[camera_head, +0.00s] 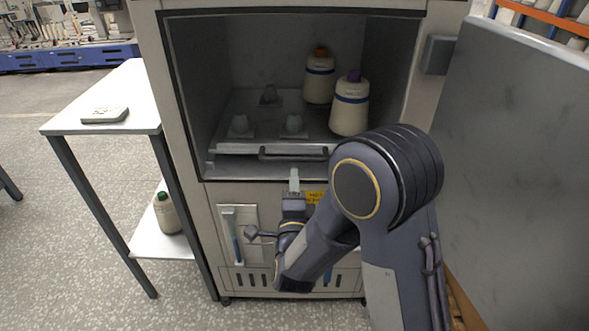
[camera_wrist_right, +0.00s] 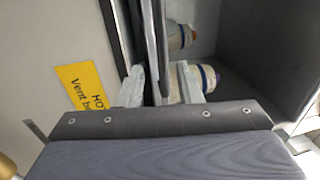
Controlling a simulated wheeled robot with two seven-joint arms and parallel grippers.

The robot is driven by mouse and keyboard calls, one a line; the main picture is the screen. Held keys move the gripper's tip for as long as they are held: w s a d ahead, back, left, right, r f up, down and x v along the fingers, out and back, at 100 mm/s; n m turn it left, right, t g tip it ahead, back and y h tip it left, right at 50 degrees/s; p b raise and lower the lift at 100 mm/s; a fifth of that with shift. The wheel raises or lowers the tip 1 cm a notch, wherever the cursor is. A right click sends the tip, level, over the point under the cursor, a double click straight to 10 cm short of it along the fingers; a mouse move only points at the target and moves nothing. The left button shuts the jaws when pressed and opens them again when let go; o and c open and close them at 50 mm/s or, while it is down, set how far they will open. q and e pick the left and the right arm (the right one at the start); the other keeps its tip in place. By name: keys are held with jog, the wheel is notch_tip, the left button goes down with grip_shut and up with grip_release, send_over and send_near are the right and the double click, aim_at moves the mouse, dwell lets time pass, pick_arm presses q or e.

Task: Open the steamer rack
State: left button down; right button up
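The steamer (camera_head: 205,190) is a grey cabinet with its chamber open to the front. The rack (camera_head: 228,148) sits inside, with a dark bar handle (camera_head: 275,155) along its front. Two yarn bobbins stand on the rack: one with an orange top (camera_head: 319,80) and one with a purple top (camera_head: 349,108). My right gripper (camera_head: 294,175) is just below and in front of the handle. In the right wrist view its two pale fingers (camera_wrist_right: 163,85) are apart, with a dark bar lying between or beyond them; contact cannot be told. My left gripper is not in view.
Bare pegs (camera_head: 294,124) stand on the rack. The open steamer door (camera_head: 515,150) is at the right. A yellow warning label (camera_wrist_right: 85,85) is on the cabinet front.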

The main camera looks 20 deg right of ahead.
aim_at(295, 160)
jog(key=x, duration=0.7)
jog(key=shift+w+d+r, duration=0.1)
jog(key=shift+w+r, duration=0.1)
jog(key=shift+w, duration=0.1)
grip_shut()
